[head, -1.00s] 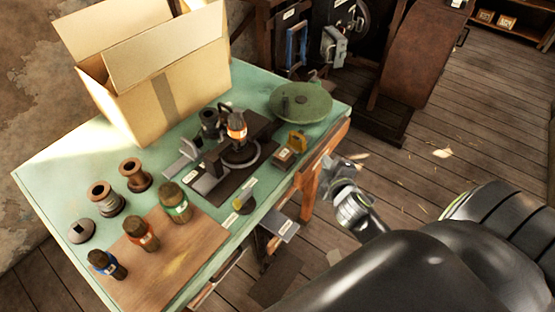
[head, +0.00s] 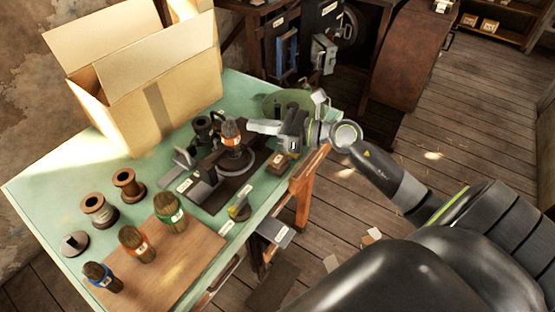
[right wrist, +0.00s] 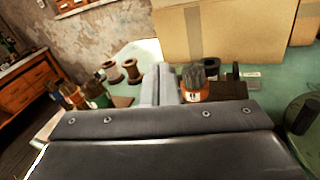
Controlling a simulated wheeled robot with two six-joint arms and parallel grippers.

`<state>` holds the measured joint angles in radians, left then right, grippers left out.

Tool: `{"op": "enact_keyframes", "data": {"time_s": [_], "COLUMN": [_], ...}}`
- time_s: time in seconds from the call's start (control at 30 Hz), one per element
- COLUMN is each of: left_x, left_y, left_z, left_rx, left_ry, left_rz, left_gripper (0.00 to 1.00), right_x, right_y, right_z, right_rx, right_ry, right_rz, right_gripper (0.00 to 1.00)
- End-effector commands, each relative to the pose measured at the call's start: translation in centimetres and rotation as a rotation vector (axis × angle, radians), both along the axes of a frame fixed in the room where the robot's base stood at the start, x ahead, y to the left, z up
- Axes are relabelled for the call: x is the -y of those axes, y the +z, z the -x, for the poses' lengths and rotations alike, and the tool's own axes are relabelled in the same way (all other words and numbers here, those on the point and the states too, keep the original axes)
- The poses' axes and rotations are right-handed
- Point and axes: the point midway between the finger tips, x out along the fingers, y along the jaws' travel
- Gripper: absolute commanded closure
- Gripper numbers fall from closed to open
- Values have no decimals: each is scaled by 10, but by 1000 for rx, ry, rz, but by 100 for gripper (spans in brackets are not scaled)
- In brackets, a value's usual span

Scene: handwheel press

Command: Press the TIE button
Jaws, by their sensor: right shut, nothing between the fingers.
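Another small yellowish part (head: 240,208) stands at the front edge. The lettering is too small to read, so I cannot tell which is the TIE button. My left gripper is out of view.
The green table (head: 50,178) holds an open cardboard box (head: 180,100) at the back.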

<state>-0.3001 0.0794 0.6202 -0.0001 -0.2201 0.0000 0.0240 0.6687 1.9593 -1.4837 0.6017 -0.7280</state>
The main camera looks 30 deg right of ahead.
Motion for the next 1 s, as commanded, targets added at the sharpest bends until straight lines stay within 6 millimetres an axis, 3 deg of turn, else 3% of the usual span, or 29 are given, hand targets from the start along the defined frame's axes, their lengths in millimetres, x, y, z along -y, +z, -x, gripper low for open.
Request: {"op": "enact_keyframes", "data": {"time_s": [0.2, 0.43, 0.63, 1.0], "left_x": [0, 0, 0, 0], "left_y": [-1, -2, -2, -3], "left_z": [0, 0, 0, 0], "left_rx": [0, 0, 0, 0], "left_ry": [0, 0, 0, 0], "left_rz": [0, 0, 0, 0], "left_gripper": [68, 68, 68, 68], "right_x": [13, 52, 69, 71], "right_y": [-18, -30, -31, -32], "right_z": [-2, -4, -5, -5], "right_rx": [56, 39, 19, 15], "right_ry": [155, 236, 256, 258], "right_rz": [548, 954, 1088, 1097], "right_gripper": [100, 100, 100, 100]}}
